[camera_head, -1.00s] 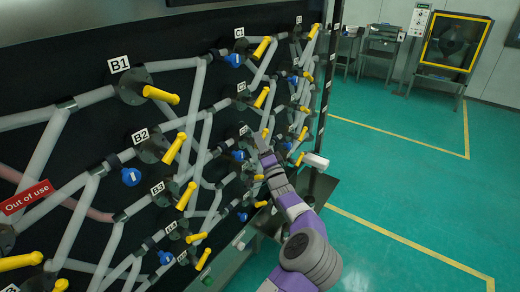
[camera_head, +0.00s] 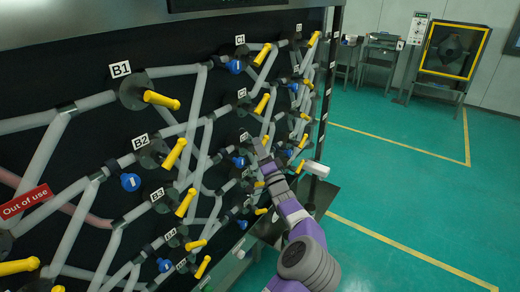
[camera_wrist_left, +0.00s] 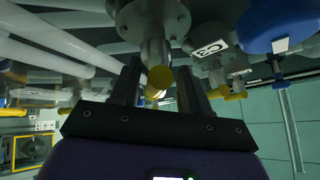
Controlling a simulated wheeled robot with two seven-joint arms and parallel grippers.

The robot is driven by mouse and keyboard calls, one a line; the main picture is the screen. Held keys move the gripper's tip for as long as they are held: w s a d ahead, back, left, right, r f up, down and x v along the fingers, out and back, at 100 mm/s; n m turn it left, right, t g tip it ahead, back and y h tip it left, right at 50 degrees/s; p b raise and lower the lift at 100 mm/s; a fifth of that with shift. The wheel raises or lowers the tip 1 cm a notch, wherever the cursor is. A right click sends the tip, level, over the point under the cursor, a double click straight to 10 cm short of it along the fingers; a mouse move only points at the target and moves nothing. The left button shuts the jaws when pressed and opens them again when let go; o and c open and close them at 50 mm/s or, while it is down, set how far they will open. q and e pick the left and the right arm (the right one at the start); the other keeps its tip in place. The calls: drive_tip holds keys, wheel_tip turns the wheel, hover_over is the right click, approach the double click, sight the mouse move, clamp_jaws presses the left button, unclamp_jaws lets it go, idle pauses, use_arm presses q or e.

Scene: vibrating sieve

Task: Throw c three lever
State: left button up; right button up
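The black board carries pipes and valves with yellow levers. The C3 tag (camera_wrist_left: 210,48) shows tilted in the left wrist view, beside a grey flanged valve (camera_wrist_left: 150,20). A yellow lever (camera_wrist_left: 158,78) points end-on toward the camera from this valve. My left gripper (camera_head: 261,153) is at the C3 valve in the head view and largely covers its lever. In the left wrist view its two dark fingers (camera_wrist_left: 158,90) stand apart, one on each side of the lever. Contact between fingers and lever cannot be told. My right gripper is not in view.
Close by are a blue valve wheel (camera_wrist_left: 275,25) and other yellow levers, such as the B3 lever (camera_head: 186,202). A white-ended bar (camera_head: 315,168) sticks out at the board's right edge. The green floor (camera_head: 400,190) to the right is clear.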

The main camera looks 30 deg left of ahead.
use_arm(q)
drive_tip(key=shift+f, duration=0.1)
drive_tip(key=v, duration=0.7)
drive_tip(key=shift+d+p, duration=0.2)
drive_tip(key=shift+p, duration=0.25)
drive_tip(key=shift+s+f, duration=0.15)
